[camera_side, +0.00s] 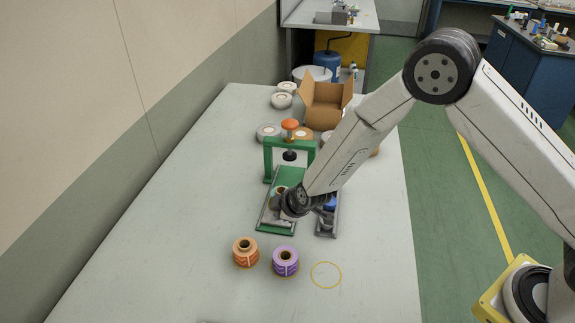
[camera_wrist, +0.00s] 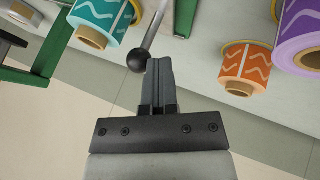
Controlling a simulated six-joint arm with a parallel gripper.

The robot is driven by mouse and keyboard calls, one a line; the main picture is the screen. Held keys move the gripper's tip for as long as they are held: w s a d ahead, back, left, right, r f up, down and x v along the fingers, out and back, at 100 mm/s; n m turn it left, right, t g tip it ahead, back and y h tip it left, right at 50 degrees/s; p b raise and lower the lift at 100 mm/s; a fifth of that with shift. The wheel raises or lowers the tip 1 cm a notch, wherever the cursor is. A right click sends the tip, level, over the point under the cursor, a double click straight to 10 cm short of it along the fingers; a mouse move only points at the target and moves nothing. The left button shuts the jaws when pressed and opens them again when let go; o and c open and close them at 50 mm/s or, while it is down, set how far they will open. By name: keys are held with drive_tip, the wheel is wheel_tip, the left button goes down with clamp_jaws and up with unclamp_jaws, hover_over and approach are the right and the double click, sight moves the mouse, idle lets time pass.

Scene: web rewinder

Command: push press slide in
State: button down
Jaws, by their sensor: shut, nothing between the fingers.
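The green press (camera_side: 290,146) stands on the table, with an orange knob (camera_side: 290,125) on top and a dark pressing foot (camera_side: 289,156) below. Its green slide bed (camera_side: 290,178) runs toward the near side. A teal roll (camera_wrist: 100,20) sits at the slide, largely hidden by my arm in the side view. My gripper (camera_wrist: 160,62) is shut and empty. Its tips are right beside a black ball knob (camera_wrist: 138,60) on a metal rod (camera_wrist: 154,25); I cannot tell if they touch.
An orange roll (camera_side: 245,252) and a purple roll (camera_side: 285,262) stand in front of the press. A yellow ring (camera_side: 326,275) marks bare table beside them. An open cardboard box (camera_side: 325,105) and several pale rolls (camera_side: 281,99) are behind. The near left table is clear.

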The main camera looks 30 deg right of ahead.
drive_tip(key=w+d, duration=0.7)
drive_tip(key=shift+w+d, duration=0.15)
drive_tip(key=shift+w, duration=0.05)
drive_tip(key=shift+w+d, duration=0.7)
drive_tip(key=shift+d, duration=0.2)
drive_tip(key=shift+s+a, duration=0.75)
drive_tip(key=shift+s, duration=0.35)
drive_tip(key=shift+s+a, duration=0.55)
drive_tip(key=shift+s, duration=0.3)
drive_tip(key=v, duration=1)
drive_tip(key=shift+w+r, duration=0.1)
